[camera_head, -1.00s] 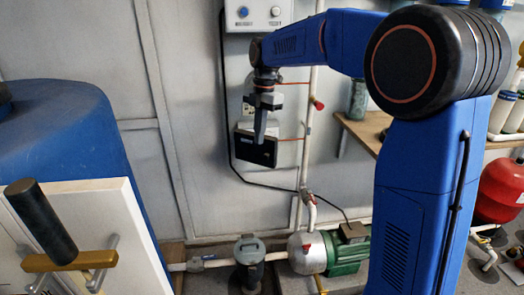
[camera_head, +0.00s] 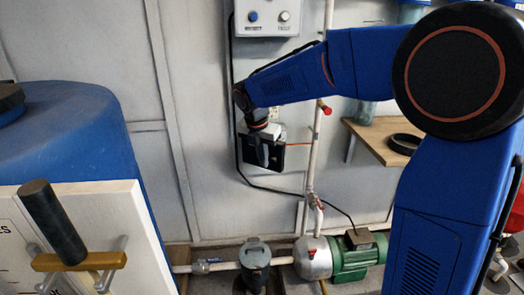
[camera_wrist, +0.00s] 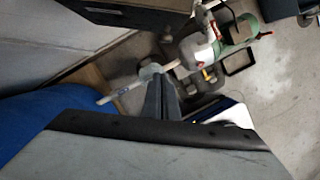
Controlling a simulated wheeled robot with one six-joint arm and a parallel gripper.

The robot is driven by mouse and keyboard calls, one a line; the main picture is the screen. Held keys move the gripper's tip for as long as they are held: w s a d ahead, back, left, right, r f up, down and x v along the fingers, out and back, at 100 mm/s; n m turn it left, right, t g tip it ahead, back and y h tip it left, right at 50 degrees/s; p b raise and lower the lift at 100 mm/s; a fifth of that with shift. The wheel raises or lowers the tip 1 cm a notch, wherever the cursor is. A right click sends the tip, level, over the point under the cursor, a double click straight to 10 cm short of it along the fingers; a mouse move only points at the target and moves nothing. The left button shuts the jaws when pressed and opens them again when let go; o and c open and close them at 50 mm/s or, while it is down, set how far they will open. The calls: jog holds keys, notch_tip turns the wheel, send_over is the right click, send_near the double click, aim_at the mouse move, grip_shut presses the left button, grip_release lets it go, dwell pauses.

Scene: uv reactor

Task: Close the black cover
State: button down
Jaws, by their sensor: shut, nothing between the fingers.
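The black cover (camera_head: 277,157) is a dark flat panel low on the grey wall, below the control box. My gripper (camera_head: 262,160) is in front of it, fingers pointing down, and hides part of it. I cannot tell whether they touch. In the wrist view my gripper (camera_wrist: 160,98) has its two fingers together with nothing between them. A dark panel (camera_wrist: 125,12) at the top edge of that view may be the cover. The cover's hinge and the housing behind it are mostly hidden.
A control box (camera_head: 267,17) hangs above on the wall. A white pipe with a red valve (camera_head: 323,106) runs just right of the cover, and a black cable loops around it. A green pump (camera_head: 350,258) stands below. A blue tank (camera_head: 70,135) is at left.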

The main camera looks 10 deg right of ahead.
aim_at(269, 158)
jog(key=shift+w+d+f, duration=0.6)
jog(key=shift+w+d, duration=0.1)
jog(key=shift+w, duration=0.25)
jog(key=shift+w+d+f, duration=0.6)
jog(key=shift+w+d, duration=0.1)
jog(key=shift+w, duration=0.2)
